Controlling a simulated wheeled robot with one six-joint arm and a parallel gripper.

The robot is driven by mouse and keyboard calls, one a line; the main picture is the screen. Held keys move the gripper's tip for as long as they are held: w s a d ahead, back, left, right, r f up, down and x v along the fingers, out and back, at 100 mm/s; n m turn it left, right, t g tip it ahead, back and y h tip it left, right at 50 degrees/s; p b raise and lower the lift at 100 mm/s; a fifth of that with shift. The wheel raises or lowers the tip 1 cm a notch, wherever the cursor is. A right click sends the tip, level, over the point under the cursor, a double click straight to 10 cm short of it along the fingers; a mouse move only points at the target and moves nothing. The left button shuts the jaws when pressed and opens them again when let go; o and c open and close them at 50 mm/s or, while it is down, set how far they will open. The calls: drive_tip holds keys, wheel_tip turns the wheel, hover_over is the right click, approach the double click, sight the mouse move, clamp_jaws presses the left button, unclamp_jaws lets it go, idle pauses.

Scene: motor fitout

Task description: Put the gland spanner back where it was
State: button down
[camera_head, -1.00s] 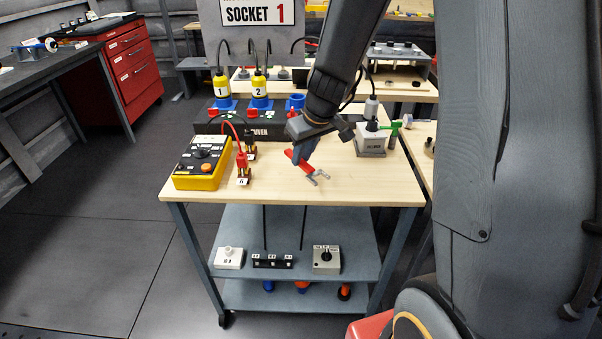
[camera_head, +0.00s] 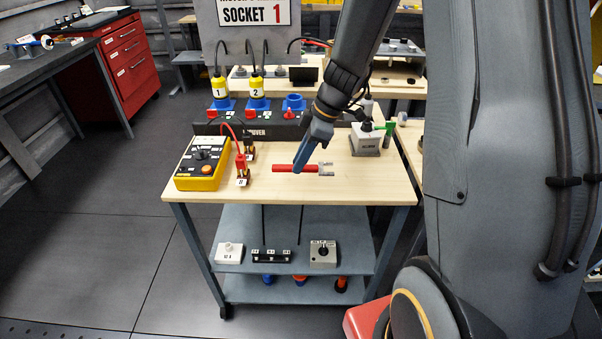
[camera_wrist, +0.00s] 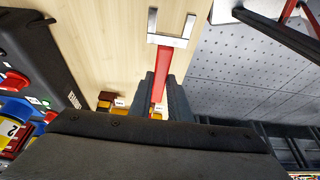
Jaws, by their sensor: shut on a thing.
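The gland spanner (camera_head: 283,168) has a red handle and a grey forked head. In the head view it lies level across the picture at the front half of the wooden cart top, fork to the right. My gripper (camera_head: 299,168) comes down from the upper right and is shut on the red handle. In the wrist view the spanner (camera_wrist: 165,65) points away from my gripper (camera_wrist: 160,92), its fork at the top over the wood and its handle between the fingers. I cannot tell whether the spanner touches the cart top.
A yellow tester (camera_head: 202,164) stands at the cart's left, with red and black plugs (camera_head: 241,168) beside it. A black socket unit (camera_head: 262,132) runs along the back. A grey box (camera_head: 366,141) with a green-handled tool stands at the right. The front right of the top is clear.

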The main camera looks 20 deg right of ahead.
sight(300, 184)
drive_tip(key=shift+f+p, duration=0.5)
drive_tip(key=shift+f, duration=2)
drive_tip(key=shift+f, duration=0.15)
drive_tip(key=c, duration=1.7)
unclamp_jaws()
drive_tip(key=shift+o, duration=0.2)
